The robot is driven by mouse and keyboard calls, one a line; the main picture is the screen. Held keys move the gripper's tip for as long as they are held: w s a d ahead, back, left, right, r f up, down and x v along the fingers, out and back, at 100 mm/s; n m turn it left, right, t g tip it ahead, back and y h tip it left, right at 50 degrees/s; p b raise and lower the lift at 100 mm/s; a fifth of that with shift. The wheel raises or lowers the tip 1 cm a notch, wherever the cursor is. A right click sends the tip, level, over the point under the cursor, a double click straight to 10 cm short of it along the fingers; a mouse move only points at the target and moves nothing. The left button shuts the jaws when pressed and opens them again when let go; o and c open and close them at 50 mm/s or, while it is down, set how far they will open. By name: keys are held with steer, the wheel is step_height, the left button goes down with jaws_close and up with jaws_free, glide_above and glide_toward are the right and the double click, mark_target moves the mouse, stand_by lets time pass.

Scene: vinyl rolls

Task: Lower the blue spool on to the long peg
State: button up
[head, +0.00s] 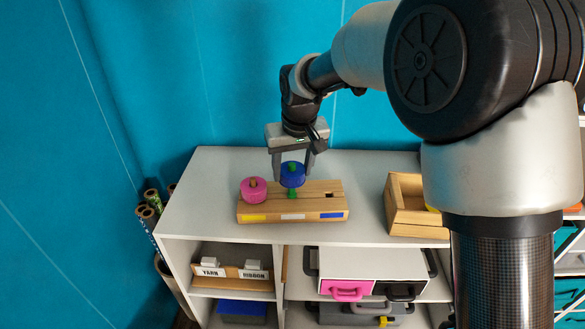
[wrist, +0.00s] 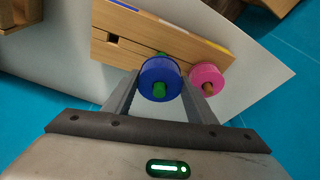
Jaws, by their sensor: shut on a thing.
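The blue spool (head: 292,180) is held upright above the wooden peg block (head: 265,216). A green peg (head: 292,194) rises from the middle of the block. Green shows both below the spool and above its top, so the spool appears to be around the peg, with a gap down to the block. In the wrist view the green peg end (wrist: 160,90) pokes out of the blue spool (wrist: 147,78). My gripper (head: 292,178) is shut on the spool, one finger on each side. The spool's hole edge is too small to judge.
A pink spool (head: 253,194) sits around a brown peg at the block's left end. The block's right end has an empty hole (head: 329,195). An open wooden box (head: 409,222) stands to the right on the white shelf top (head: 200,205).

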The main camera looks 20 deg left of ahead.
steer(key=shift+f+b, duration=0.3)
steer(key=shift+f, duration=0.3)
steer(key=o, duration=1.7)
steer(key=shift+o, duration=0.4)
steer(key=o, duration=0.5)
steer(key=shift+r, duration=0.1)
